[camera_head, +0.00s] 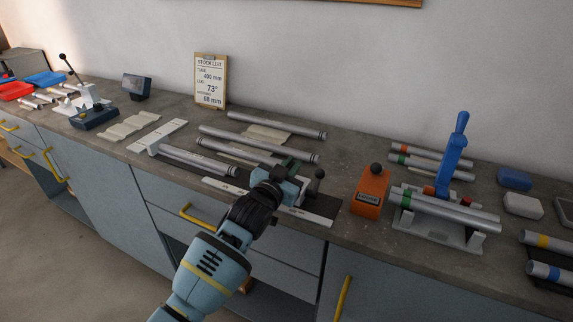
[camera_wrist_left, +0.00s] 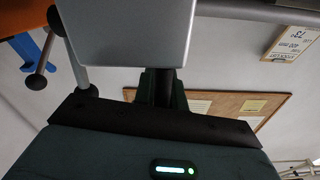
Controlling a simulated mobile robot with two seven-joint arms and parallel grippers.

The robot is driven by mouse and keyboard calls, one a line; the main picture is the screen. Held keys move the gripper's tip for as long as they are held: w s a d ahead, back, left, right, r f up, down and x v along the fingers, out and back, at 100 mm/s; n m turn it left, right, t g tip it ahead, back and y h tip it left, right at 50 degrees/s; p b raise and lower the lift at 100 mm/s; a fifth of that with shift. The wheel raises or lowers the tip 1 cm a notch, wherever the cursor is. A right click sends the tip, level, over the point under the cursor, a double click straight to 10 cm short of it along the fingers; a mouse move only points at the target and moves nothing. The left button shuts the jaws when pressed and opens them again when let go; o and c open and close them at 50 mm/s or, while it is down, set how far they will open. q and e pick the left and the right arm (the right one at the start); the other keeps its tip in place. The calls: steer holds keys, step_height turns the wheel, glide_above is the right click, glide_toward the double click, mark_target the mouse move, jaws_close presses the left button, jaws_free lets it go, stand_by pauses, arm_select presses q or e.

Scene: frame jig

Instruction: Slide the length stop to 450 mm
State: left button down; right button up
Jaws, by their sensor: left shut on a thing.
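The length stop (camera_head: 304,187) is a small grey block with a black-knobbed lever (camera_head: 316,177), near the right end of a flat measuring rail (camera_head: 300,212) on the bench. My left gripper (camera_head: 290,168) comes from the front and is shut on the stop. In the left wrist view its dark fingers (camera_wrist_left: 162,90) close around a dark upright part below the stop's pale grey plate (camera_wrist_left: 130,30). The black lever knob (camera_wrist_left: 36,81) shows at the left there. The gripper hides part of the stop, and the scale marks are too small to read. My right gripper is not in view.
Silver tubes (camera_head: 258,142) lie behind the rail. An orange box with a black knob (camera_head: 370,192) stands just right of it. A blue-handled fixture (camera_head: 450,160) holding tubes is further right. A stock list (camera_head: 210,80) leans on the wall.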

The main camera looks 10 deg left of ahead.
arm_select(q)
steer(key=c, duration=1.5)
jaws_free()
steer(key=shift+a, duration=0.1)
steer(key=v, duration=0.6)
steer(key=shift+s+p, duration=0.2)
steer(key=shift+p, duration=0.1)
steer(key=shift+s+a, duration=0.3)
steer(key=shift+s, duration=0.35)
